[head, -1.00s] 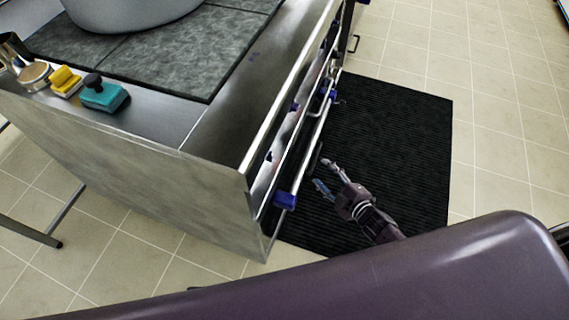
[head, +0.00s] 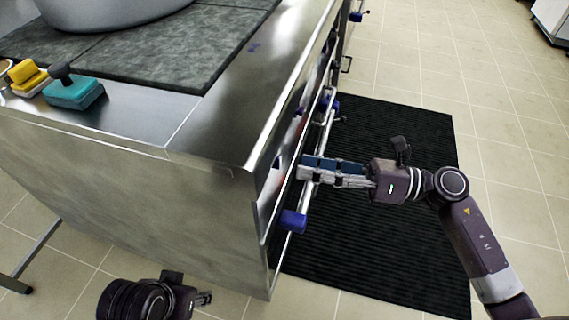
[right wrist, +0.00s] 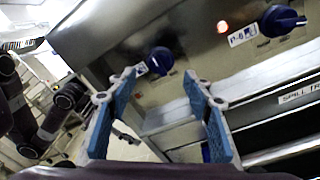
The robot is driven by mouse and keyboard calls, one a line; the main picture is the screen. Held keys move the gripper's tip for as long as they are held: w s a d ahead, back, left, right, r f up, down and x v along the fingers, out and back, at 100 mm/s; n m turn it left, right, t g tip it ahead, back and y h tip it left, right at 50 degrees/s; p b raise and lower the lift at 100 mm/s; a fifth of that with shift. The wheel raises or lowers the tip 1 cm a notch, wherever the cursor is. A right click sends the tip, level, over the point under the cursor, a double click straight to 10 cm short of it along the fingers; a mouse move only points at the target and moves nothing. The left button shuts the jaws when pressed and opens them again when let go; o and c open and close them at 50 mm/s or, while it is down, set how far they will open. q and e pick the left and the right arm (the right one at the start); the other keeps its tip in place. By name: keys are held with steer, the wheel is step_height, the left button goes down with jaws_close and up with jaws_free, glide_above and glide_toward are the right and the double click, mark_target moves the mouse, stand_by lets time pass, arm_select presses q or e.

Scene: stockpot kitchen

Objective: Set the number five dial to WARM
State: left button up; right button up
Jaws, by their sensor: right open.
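In the right wrist view, a dark blue dial (right wrist: 160,60) sits on the steel front panel, beyond and between my fingertips. A second blue dial (right wrist: 283,20) is at the upper right, beside a white label (right wrist: 243,35) too small to read surely. I cannot tell which dial is number five or read their settings. My right gripper (right wrist: 160,84) is open and empty, its blue-padded fingers apart and pointing at the panel. In the head view, my right gripper (head: 303,168) is at the unit's front rail, hiding the panel there. My left gripper (head: 207,298) is low at the bottom left, away from the dials.
A steel rail (head: 325,122) with blue pieces, one a blue block (head: 293,221), runs along the unit's front. A black mat (head: 385,235) covers the floor.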

mark_target(280, 162)
steer(key=x, duration=0.6)
steer(key=shift+w+a, duration=0.15)
steer(key=shift+a, duration=0.15)
steer(key=c, duration=1.2)
steer(key=shift+o, duration=0.2)
steer(key=shift+r, duration=0.1)
